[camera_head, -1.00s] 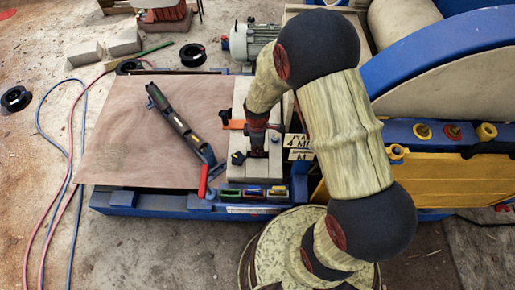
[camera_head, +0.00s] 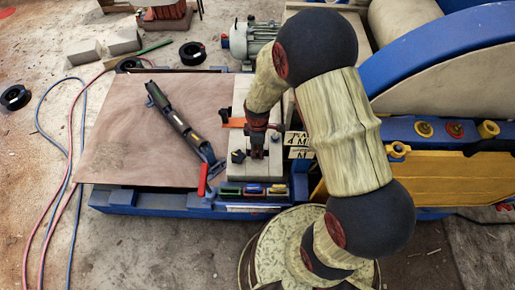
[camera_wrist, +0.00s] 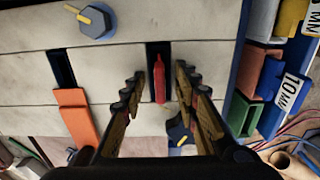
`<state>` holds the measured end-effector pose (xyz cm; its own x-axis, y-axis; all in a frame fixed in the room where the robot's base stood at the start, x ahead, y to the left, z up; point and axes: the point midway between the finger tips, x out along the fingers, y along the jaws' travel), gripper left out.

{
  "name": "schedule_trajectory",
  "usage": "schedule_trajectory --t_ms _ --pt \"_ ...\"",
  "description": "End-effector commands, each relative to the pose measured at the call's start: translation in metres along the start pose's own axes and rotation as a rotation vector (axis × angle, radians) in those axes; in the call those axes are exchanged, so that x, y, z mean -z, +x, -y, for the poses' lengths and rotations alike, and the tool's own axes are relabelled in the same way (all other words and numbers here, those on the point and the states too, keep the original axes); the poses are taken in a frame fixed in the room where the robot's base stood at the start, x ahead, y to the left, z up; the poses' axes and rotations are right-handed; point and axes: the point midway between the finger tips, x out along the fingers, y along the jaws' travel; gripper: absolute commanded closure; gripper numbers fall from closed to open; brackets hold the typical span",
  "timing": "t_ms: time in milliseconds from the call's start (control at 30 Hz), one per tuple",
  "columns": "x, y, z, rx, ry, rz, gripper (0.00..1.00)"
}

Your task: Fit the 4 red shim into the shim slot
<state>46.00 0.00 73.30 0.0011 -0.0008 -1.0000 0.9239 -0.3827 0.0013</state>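A red shim (camera_wrist: 159,80) stands in a narrow dark slot (camera_wrist: 153,50) in the pale block, in the wrist view. My gripper (camera_wrist: 159,76) is open, with one finger on each side of the shim and a visible gap to it on both sides. In the camera_head view my gripper (camera_head: 257,150) points down over the pale block (camera_head: 240,95), and its fingers hide the shim and slot there. How deep the shim sits cannot be told.
A second dark slot (camera_wrist: 61,68) and an orange piece (camera_wrist: 77,117) are left of my gripper. A blue bolt (camera_wrist: 96,20) is on the block. Coloured pieces sit in a blue rack (camera_wrist: 240,85) at right. A long dark tool (camera_head: 180,125) lies on the brown board (camera_head: 120,135).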

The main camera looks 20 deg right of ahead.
Motion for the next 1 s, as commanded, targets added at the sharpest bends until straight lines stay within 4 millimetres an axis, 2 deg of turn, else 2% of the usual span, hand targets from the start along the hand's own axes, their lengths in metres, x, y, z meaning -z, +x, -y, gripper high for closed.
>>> schedule_trajectory --t_ms 167,267,700,833,1000 --pt "0.000 -0.003 0.000 -0.001 0.000 0.000 0.70" --pt "0.000 -0.012 -0.001 -0.002 0.000 -0.001 0.70" --pt "0.000 -0.095 -0.001 -0.003 0.000 -0.001 0.70" --pt "0.000 -0.110 -0.001 -0.001 0.000 0.000 0.70" --pt "0.000 -0.119 0.000 0.000 0.000 0.000 0.70"
